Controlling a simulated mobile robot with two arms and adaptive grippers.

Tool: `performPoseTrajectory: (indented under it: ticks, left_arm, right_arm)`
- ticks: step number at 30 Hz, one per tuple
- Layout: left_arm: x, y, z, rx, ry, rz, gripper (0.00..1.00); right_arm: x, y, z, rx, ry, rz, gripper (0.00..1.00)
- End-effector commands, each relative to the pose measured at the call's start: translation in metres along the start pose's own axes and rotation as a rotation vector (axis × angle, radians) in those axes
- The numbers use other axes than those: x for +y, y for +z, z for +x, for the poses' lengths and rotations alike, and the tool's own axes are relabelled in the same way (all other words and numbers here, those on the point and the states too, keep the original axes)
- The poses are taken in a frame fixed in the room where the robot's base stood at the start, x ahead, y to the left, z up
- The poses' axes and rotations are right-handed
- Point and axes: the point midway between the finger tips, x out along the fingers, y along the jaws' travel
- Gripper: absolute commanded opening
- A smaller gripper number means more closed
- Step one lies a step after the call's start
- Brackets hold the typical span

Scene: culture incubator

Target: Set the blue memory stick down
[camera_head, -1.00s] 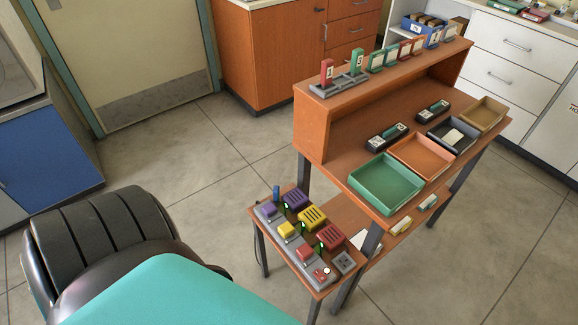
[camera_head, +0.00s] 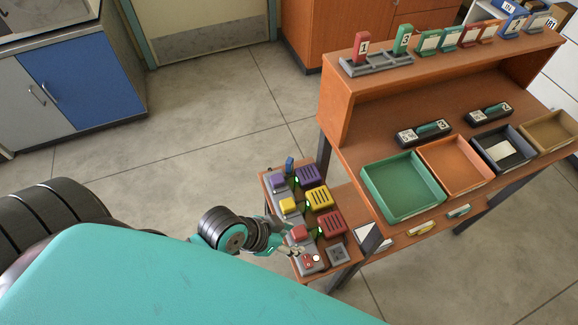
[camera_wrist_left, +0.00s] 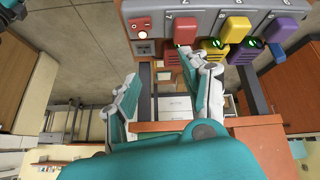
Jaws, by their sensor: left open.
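A small blue block that looks like the blue memory stick (camera_head: 290,164) stands upright at the far end of the small side table, by the purple blocks. My left gripper (camera_head: 288,251) is at the near left edge of that table, beside the grey strip's red-button end and apart from the blue stick. In the left wrist view my left gripper (camera_wrist_left: 165,78) has its fingers spread with nothing held between them. My right gripper is not in view.
The grey strip (camera_wrist_left: 160,18) carries red, yellow and purple blocks, with green lights near them. A desk to the right holds green (camera_head: 368,193), orange (camera_head: 430,171), dark and tan trays. Its shelf (camera_head: 350,95) bears a rack and several upright cards. Floor left of the table is clear.

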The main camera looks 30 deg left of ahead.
Motion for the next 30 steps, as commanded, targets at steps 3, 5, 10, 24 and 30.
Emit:
performPoseTrajectory:
  ticks: [3,5,10,24,30]
  left_arm:
    - [0.022,-0.028,0.000,0.155,0.102,0.086,0.46]
    - [0.031,-0.043,-0.001,0.244,0.144,0.120,0.46]
    - [0.039,-0.085,-0.007,0.546,0.199,0.149,0.46]
    - [-0.132,-0.038,0.018,0.705,-0.424,-0.223,0.46]
    - [-0.158,-0.012,0.029,0.617,-0.521,-0.268,0.46]
  right_arm:
    - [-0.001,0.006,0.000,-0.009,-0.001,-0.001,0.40]
    - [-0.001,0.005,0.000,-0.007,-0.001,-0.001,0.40]
    - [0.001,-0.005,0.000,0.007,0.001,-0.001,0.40]
    - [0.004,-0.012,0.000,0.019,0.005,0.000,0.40]
    - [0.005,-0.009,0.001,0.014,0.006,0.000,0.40]
